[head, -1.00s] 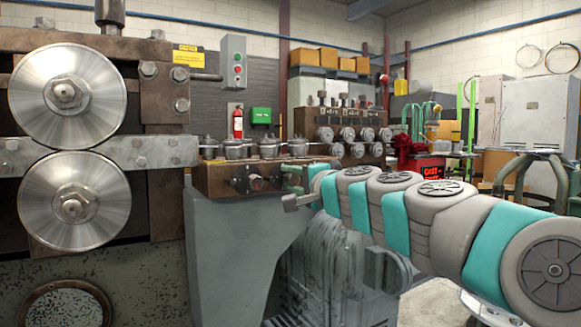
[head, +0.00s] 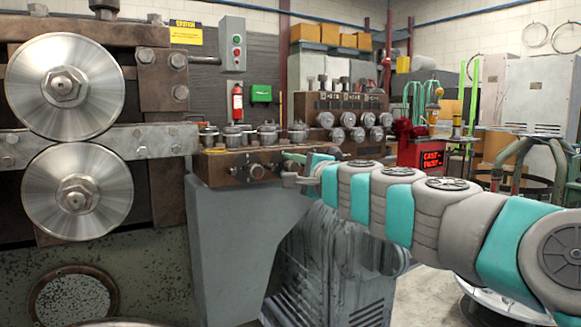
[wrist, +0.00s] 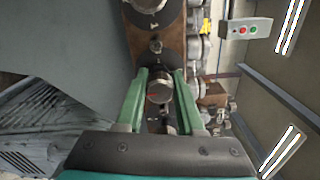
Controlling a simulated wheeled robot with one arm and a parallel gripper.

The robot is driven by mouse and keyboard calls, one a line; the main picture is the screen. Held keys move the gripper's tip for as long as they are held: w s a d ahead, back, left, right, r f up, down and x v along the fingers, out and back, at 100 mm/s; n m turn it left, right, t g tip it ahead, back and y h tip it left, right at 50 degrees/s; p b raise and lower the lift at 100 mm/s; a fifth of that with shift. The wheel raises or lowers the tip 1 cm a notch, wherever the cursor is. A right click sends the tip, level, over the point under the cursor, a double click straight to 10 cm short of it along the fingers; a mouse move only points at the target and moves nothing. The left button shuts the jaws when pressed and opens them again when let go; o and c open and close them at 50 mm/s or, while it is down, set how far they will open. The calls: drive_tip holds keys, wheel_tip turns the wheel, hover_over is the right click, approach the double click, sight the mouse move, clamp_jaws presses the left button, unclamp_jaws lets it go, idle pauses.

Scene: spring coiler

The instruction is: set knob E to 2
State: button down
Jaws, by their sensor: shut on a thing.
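My gripper (head: 292,170) is at the right end of the brown block's front face in the head view. In the wrist view my gripper (wrist: 160,76) has its two green fingers on either side of a round metal knob (wrist: 159,90), and it is shut on it. A small red mark shows at the knob's left edge. I cannot read a letter or scale by it, so I cannot tell which knob it is or its setting. Another dark round knob (head: 256,171) sits on the block's front face, left of my gripper.
The brown block (head: 216,172) carries several round metal fittings on top. Two large steel rollers (head: 66,90) stand at the left. A bank of round knobs (head: 347,120) is behind.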

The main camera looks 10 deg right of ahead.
drive_tip(key=shift+d, duration=0.1)
drive_tip(key=c, duration=0.8)
unclamp_jaws()
drive_tip(key=shift+v, duration=3.9)
